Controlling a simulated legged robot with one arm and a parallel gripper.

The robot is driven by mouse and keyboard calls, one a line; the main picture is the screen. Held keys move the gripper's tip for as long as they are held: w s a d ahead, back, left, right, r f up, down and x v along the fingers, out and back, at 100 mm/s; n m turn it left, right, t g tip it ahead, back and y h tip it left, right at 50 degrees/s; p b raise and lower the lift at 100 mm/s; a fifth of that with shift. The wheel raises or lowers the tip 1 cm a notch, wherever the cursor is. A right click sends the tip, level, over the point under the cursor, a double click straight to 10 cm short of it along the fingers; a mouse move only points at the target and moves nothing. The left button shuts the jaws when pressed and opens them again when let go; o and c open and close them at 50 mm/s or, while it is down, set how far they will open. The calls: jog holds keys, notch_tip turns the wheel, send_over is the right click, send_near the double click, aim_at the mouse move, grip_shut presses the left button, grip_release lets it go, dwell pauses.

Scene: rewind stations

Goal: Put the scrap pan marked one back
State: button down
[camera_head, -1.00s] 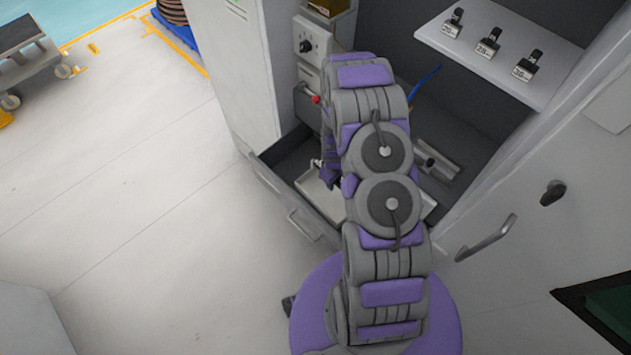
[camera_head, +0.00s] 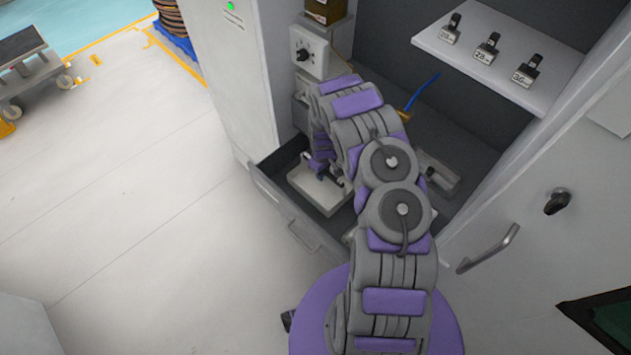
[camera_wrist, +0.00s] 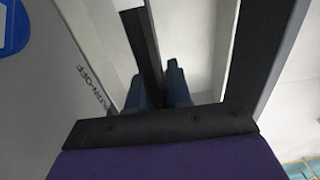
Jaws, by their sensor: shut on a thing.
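A pale, shallow scrap pan (camera_head: 318,192) is at the left end of the open grey drawer, low in the cabinet. I cannot read a mark on it, and my arm hides part of it. My gripper (camera_head: 325,168) is over the pan's far side, pointing down. In the wrist view, the dark blue fingers of my gripper (camera_wrist: 157,88) are close together at a dark bar, shut on the pan. A pale surface that seems to be the pan (camera_wrist: 208,35) lies beyond them. Whether the pan rests on the drawer floor or hangs just above it, I cannot tell.
The drawer front (camera_head: 290,220) stands out over the floor. A tall cabinet side (camera_head: 235,75) rises at left. A shelf with several tagged black items (camera_head: 500,55) is at upper right. A door with a handle (camera_head: 488,250) stands at right.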

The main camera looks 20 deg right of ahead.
jog(key=b, duration=0.1)
send_over(315, 176)
jog(key=shift+w+d+f, duration=0.1)
jog(key=shift+w+f, duration=0.1)
jog(key=shift+f, duration=0.15)
notch_tip(315, 176, down, 7)
jog(key=shift+s+r+b, duration=0.1)
jog(key=shift+r+b, duration=0.1)
jog(key=shift+b, duration=0.65)
jog(key=shift+d+f, duration=0.15)
jog(key=shift+f, duration=0.55)
jog(key=shift+f+b, duration=0.55)
jog(key=shift+f, duration=1)
jog(key=c, duration=1)
grip_release()
jog(key=shift+c, duration=0.2)
notch_tip(315, 176, up, 12)
jog(key=p, duration=0.3)
